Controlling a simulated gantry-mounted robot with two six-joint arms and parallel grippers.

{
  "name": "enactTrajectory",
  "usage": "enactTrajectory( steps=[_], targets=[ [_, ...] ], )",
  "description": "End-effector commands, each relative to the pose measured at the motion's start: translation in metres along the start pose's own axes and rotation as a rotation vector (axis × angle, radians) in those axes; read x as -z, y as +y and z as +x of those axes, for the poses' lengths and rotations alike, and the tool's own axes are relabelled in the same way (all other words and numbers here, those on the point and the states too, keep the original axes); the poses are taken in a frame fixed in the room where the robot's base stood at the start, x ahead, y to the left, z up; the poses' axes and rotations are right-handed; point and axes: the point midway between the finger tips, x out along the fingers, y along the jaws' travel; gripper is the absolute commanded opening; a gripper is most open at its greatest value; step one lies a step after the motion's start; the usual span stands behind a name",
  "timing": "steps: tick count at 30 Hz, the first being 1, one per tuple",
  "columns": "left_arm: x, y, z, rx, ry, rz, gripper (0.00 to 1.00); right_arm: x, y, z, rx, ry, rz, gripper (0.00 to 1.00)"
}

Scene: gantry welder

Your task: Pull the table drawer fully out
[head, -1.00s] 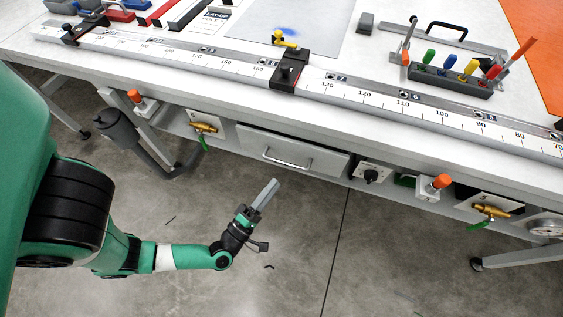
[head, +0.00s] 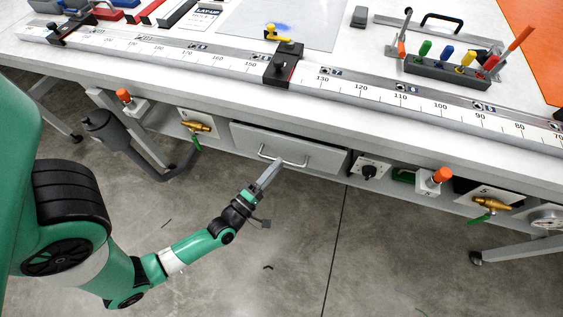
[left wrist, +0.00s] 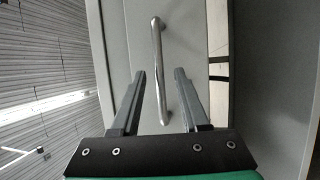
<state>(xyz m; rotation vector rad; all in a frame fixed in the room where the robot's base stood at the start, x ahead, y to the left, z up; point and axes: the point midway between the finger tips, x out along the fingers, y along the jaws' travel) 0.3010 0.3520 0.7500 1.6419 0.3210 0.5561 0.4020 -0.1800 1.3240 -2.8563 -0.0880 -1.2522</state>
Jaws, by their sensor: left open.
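The grey table drawer (head: 318,156) sits under the white tabletop, with a silver bar handle (head: 283,156) on its front. The drawer looks shut. My left gripper (head: 279,162) is in front of the drawer, its fingertips at the handle in the head view. In the left wrist view the handle (left wrist: 159,65) runs upright between the two open fingers of my left gripper (left wrist: 160,72), its lower end showing between them. Neither finger is seen touching the bar. My right gripper is in neither view.
Brass valves with green levers (head: 195,126) flank the drawer. A black knob (head: 369,172) and an orange-topped fitting (head: 440,176) are to its right. A grey hose (head: 155,165) hangs at left. The floor in front is clear.

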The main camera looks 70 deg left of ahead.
Motion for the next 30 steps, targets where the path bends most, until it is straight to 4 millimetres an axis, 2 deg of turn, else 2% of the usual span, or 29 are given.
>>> enactTrajectory(
  steps=[3, 6, 14, 15, 17, 22, 30],
  targets=[
    [0.000, -0.001, 0.018, -0.003, 0.001, 0.000, 0.45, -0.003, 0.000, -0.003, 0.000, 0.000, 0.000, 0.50],
    [0.000, 0.000, 0.026, -0.001, 0.000, 0.000, 0.45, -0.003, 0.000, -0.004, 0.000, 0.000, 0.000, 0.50],
    [-0.001, 0.000, 0.028, 0.000, -0.001, 0.000, 0.45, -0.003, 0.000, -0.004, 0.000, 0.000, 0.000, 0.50],
    [-0.001, 0.000, 0.028, 0.000, -0.001, 0.000, 0.43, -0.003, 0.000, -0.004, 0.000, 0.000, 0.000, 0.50],
    [-0.001, 0.000, 0.028, 0.000, -0.001, 0.000, 0.32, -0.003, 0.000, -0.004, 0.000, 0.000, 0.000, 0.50],
    [-0.001, 0.000, 0.028, 0.000, -0.001, 0.000, 0.02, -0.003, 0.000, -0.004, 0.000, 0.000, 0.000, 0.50],
    [-0.001, 0.000, 0.028, 0.000, -0.001, 0.000, 0.00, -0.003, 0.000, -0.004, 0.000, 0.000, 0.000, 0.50]
  ],
)
